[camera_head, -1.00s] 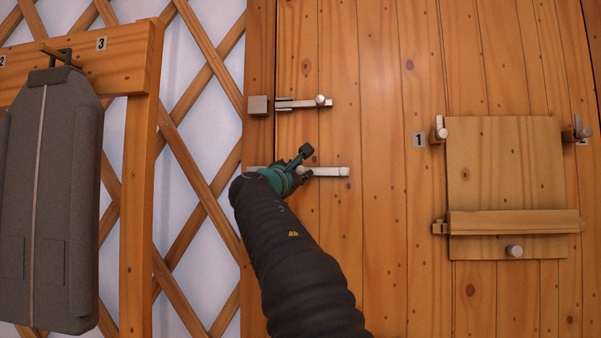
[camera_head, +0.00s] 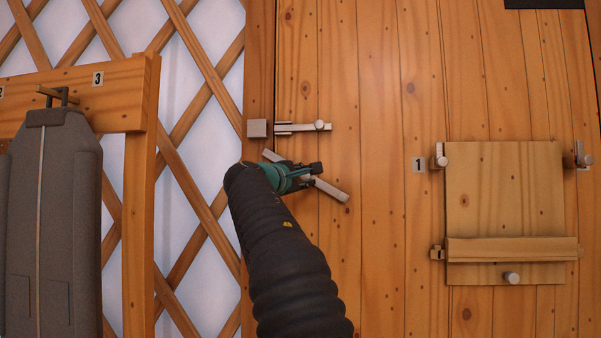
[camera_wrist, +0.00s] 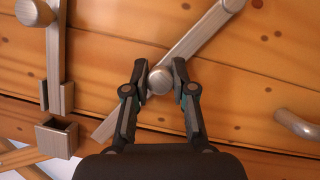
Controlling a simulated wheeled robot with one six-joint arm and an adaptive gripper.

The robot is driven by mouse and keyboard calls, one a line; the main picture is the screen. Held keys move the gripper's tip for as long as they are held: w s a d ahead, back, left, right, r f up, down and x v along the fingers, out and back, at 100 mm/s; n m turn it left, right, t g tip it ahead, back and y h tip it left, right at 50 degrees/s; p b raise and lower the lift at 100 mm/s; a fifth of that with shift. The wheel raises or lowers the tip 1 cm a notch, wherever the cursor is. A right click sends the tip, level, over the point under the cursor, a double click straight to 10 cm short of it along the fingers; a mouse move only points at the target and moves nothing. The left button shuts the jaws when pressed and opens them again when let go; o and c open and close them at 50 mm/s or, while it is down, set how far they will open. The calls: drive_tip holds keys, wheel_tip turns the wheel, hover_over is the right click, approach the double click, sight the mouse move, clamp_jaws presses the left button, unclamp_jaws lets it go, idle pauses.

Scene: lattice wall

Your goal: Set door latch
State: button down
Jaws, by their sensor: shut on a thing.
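A grey metal latch bar (camera_head: 332,190) sits on the wooden door, tilted with its left end up and right end down. My gripper (camera_head: 305,174) covers its middle in the head view. In the wrist view the bar (camera_wrist: 207,32) runs diagonally, and my gripper (camera_wrist: 159,76) has its two fingers on either side of a round knob (camera_wrist: 160,81) at the bar's middle, shut on it. A second latch (camera_head: 300,127) above it lies level, with its own knob (camera_head: 319,125); a square bracket (camera_head: 257,129) is at its left, on the frame.
A wooden panel (camera_head: 500,205) with a ledge and small knobs is on the door at right. A grey garment-like thing (camera_head: 52,200) hangs from a wooden rack (camera_head: 125,95) at left, before the lattice wall. A curved metal piece (camera_wrist: 296,123) shows right in the wrist view.

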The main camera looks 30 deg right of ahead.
drive_tip(key=shift+s+d+r+m+p, duration=0.1)
drive_tip(key=shift+d+r+m+p, duration=0.15)
drive_tip(key=shift+r+m+p, duration=0.3)
drive_tip(key=c, duration=1.1)
unclamp_jaws()
drive_tip(key=shift+o, duration=0.8)
drive_tip(key=shift+d, duration=0.2)
drive_tip(key=shift+a, duration=0.1)
drive_tip(key=shift+s+a+f+g, duration=0.1)
drive_tip(key=shift+a+g, duration=0.15)
drive_tip(key=shift+g, duration=0.05)
drive_tip(key=r+v, duration=0.1)
drive_tip(key=v, duration=1)
drive_tip(key=shift+s+a+f, duration=0.2)
drive_tip(key=shift+s+f, duration=0.1)
drive_tip(key=shift+f, duration=0.15)
